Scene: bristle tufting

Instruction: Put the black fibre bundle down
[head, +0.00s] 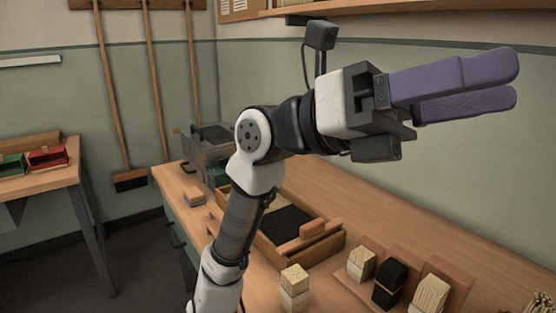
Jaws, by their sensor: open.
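The black fibre bundle (390,283) stands upright in the row at the front right of the bench, between two pale fibre bundles, with an orange-brown block behind it. My gripper (505,82) is raised well above the bench at the upper right, its two long purple fingers pointing right. The fingers are apart with nothing seen between them. It is not touching the black bundle.
A pale bundle (294,287) stands alone at the bench front. A wooden tray (333,249) with a dark bed and a block lies behind. A grey machine (207,143) stands at the bench's far end. A shelf (390,8) runs along the wall above.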

